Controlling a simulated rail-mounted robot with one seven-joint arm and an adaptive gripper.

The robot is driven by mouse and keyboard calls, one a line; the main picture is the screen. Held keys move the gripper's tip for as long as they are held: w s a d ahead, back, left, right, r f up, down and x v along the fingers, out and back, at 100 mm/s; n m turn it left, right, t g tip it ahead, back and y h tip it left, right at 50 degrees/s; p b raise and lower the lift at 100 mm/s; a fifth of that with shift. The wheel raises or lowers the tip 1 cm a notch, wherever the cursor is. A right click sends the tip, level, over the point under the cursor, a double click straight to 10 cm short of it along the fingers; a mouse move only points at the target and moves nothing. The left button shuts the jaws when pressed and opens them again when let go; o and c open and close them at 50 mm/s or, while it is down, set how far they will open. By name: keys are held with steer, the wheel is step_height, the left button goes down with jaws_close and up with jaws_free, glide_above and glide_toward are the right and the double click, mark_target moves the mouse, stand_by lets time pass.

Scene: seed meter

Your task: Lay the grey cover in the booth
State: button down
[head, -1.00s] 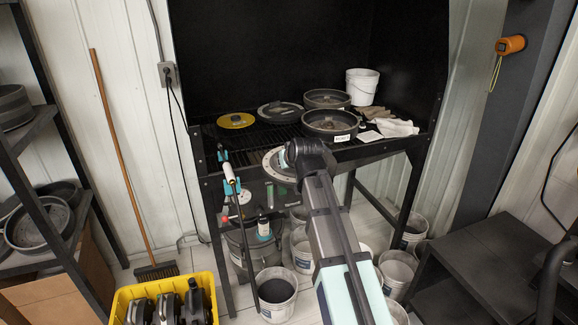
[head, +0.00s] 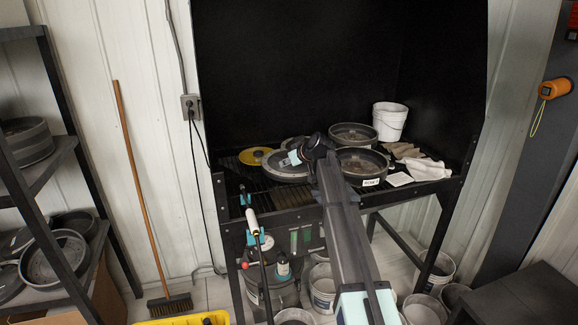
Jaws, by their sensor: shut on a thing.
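The grey cover (head: 282,171) is a round flat disc with a lighter rim. It is over the front left of the black booth's slatted deck (head: 240,181), in front of the yellow disc (head: 255,156). My gripper (head: 296,157) is shut on the cover at its right side; my dark arm hides part of that side. Whether the cover touches the slats I cannot tell. A second grey disc (head: 291,142) shows partly behind the held cover.
Two dark round pans, one at the back (head: 353,134) and one in front (head: 362,165), stand right of my gripper. A torch-like wand (head: 251,222) stands at the booth's front left.

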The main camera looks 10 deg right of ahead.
steer(key=shift+f+b, duration=0.6)
steer(key=shift+f, duration=2.7)
steer(key=shift+s+f+b, duration=0.1)
steer(key=shift+f+b, duration=0.5)
steer(key=shift+f, duration=0.1)
steer(key=c, duration=1)
jaws_free()
